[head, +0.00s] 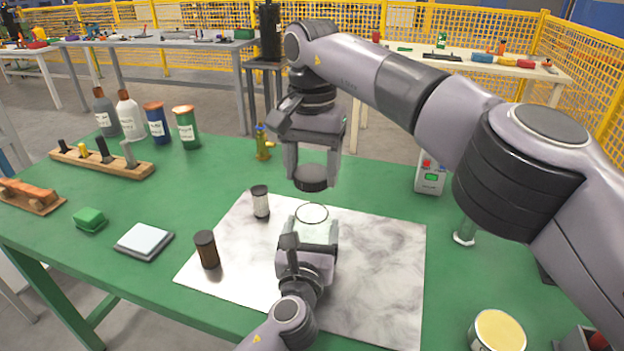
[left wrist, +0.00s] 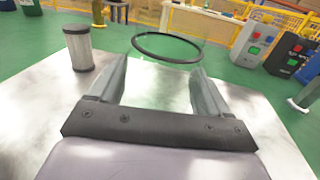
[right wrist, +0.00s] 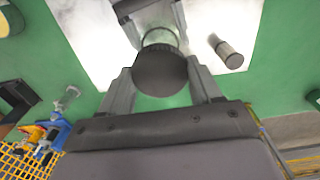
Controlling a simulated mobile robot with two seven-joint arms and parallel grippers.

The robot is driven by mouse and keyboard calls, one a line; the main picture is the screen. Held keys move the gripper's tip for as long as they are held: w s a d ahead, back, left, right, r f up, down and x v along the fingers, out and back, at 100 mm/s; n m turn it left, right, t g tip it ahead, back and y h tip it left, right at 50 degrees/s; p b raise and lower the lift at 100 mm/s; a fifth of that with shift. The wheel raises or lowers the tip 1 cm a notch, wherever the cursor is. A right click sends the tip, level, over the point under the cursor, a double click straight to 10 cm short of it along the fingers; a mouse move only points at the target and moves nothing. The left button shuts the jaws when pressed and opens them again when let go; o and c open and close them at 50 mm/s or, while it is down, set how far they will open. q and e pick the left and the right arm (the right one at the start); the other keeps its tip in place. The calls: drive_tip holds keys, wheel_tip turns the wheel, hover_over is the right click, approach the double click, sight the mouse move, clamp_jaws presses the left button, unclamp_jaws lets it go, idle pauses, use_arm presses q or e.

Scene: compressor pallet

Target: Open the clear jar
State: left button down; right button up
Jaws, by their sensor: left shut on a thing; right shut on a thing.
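The clear jar (head: 313,222) stands upright on the pale marbled sheet, its mouth uncovered and its dark rim showing. My left gripper (head: 311,241) is shut on its glass body from the near side. The left wrist view shows the jar's open rim (left wrist: 167,47) between my fingers; the glass itself is faint. My right gripper (head: 312,168) points down and is shut on the round dark lid (head: 311,180). The lid hangs above the jar's mouth, apart from it. In the right wrist view the lid (right wrist: 160,72) covers part of the jar (right wrist: 160,37).
A small dark-capped jar (head: 260,203) and a brown jar (head: 207,250) stand left of the clear jar on the marbled sheet (head: 375,262). A scale (head: 144,241) and a green block (head: 90,219) lie farther left. The sheet's right part is clear.

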use_arm(q)
unclamp_jaws()
drive_tip(key=shift+s, duration=0.1)
